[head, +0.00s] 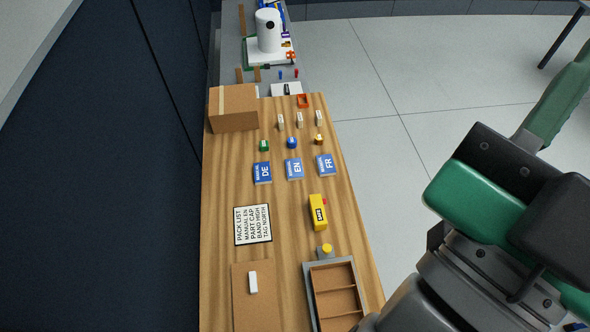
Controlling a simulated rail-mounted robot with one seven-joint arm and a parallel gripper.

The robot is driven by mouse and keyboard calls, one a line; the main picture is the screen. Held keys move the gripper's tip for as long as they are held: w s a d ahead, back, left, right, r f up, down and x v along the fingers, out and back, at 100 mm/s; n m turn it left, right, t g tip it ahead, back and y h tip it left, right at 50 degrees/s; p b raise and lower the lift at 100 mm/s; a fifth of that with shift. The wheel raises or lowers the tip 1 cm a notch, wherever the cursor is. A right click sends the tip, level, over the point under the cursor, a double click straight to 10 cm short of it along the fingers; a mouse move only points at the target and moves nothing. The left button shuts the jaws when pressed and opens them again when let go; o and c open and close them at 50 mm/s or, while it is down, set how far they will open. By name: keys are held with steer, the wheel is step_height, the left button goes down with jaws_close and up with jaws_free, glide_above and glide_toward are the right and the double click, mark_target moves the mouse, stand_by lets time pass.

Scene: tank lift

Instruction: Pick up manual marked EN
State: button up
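The manual marked EN (294,169) is a small blue and white booklet lying flat on the wooden table. It is the middle one of a row of three. The manual marked DE (262,173) lies to its left and the manual marked FR (325,165) to its right, with small gaps between them. A pack list card (253,225) lies nearer on the table and its text includes "MANUAL EN". My green and black arm fills the right side of the view, off the table. My gripper's fingertips cannot be made out.
A cardboard box (233,108) stands at the table's far left. Small green, blue and orange parts sit just behind the manuals. A yellow tool (318,212) lies at the right, nearer. A divided tray (334,290) and a brown board (254,297) are at the near end.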

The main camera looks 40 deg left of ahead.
stand_by(0.3)
steer(key=o, duration=1.4)
steer(key=shift+f, duration=0.1)
